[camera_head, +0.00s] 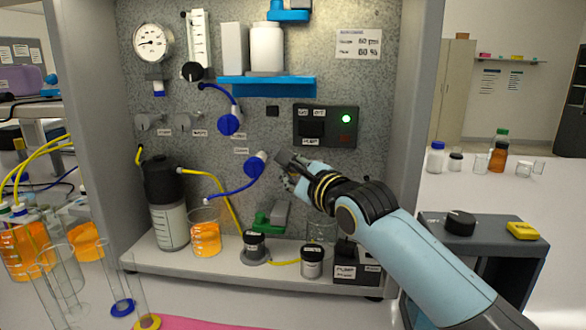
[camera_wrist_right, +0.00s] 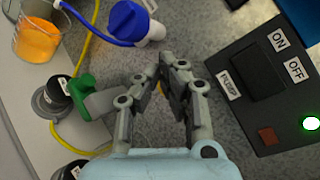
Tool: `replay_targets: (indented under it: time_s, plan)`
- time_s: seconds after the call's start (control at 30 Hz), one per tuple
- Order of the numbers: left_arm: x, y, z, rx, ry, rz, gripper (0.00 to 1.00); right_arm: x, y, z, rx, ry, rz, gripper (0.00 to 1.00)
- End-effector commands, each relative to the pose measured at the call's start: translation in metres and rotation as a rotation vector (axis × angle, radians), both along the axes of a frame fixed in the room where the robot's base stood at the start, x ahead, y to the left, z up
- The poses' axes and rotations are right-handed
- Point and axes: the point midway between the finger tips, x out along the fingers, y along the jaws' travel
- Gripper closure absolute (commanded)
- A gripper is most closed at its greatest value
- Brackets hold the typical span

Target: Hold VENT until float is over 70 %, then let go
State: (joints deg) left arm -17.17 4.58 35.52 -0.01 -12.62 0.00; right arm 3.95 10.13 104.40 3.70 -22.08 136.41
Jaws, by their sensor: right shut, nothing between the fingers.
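My right gripper (camera_head: 286,163) is in front of the grey back panel, just right of the lower blue-and-white valve (camera_head: 257,163). In the right wrist view its fingers (camera_wrist_right: 173,68) are shut with nothing between them, and the valve (camera_wrist_right: 135,22) is beyond them to the left. I cannot read a VENT label in either view. An upright clear gauge tube (camera_head: 199,40) hangs at the upper left of the panel; its float and reading are too small to tell. The black switch box (camera_head: 326,126) has ON, OFF and PUMP labels and a lit green lamp (camera_head: 346,118). My left gripper is not in view.
A round dial gauge (camera_head: 153,42), a blue shelf (camera_head: 266,86) and a printed card (camera_head: 358,44) are on the panel. Below stand a dark-topped bottle (camera_head: 170,222), an orange-filled beaker (camera_head: 205,238) and small jars. Blue and yellow tubes run across the left side.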

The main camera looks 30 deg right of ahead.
Motion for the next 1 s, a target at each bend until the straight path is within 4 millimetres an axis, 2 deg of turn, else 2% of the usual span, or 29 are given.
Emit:
replay_targets:
  time_s: [0.2, 0.63, 1.0]
  plan:
    - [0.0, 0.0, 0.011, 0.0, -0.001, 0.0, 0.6, -0.01, 0.007, 0.002, 0.001, -0.001, 0.001, 1.0]
    - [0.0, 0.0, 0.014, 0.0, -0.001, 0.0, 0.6, -0.015, 0.011, 0.001, 0.001, 0.001, 0.001, 1.0]
    - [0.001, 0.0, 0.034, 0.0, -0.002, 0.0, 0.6, -0.043, 0.033, 0.002, 0.003, 0.001, 0.0, 1.0]
